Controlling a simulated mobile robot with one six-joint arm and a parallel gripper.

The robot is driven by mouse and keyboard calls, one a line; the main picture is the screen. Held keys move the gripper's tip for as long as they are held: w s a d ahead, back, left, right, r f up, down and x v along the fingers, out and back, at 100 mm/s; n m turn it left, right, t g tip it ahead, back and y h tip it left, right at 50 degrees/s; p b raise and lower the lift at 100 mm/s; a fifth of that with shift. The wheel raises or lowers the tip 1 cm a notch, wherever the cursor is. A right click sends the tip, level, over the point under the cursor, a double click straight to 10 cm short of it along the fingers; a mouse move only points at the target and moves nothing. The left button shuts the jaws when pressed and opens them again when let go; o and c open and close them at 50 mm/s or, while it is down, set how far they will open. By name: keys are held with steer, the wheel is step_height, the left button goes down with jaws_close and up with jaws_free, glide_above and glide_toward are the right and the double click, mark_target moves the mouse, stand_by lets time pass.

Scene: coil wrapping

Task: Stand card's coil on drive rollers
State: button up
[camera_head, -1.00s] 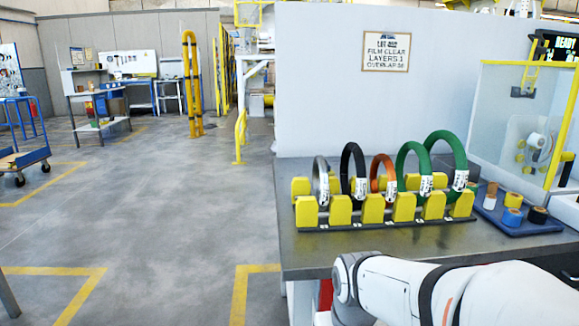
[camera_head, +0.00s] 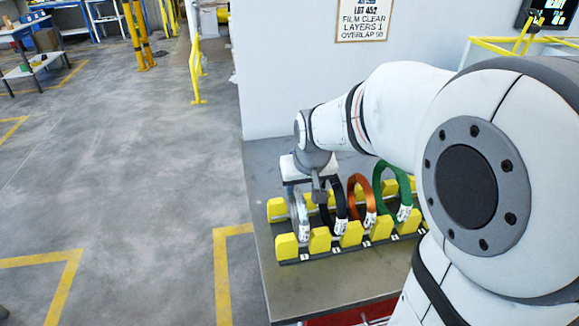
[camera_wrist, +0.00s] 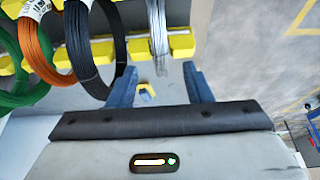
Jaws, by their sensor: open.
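The card (camera_head: 362,18) on the wall reads "LOT 452", though the middle digit is hard to read, with film clear, layers 1, overlap 50. A silver coil (camera_head: 303,215), a black coil (camera_head: 340,210), an orange coil (camera_head: 362,190) and a green coil (camera_head: 402,180) stand upright with white tags in a yellow-block rack (camera_head: 320,240). Tag print is too small to read. My gripper (camera_wrist: 160,69) is open above the rack's left end. In the wrist view the silver coil (camera_wrist: 158,30) lies ahead between its fingers, apart from them. The drive rollers are not visible.
The bench (camera_head: 315,292) has bare surface in front of the rack. A yellow-framed guard (camera_head: 495,48) stands at the right, mostly behind my arm. Open floor (camera_head: 120,180) with yellow lines lies to the left. My arm hides the rack's right side.

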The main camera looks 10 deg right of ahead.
mark_target(299, 191)
steer(key=shift+w+r, duration=0.45)
steer(key=shift+r, duration=0.1)
steer(key=shift+w+f, duration=0.15)
steer(key=shift+w, duration=0.1)
steer(key=x, duration=0.7)
steer(key=shift+f, duration=0.25)
steer(key=shift+c, duration=0.5)
jaws_close()
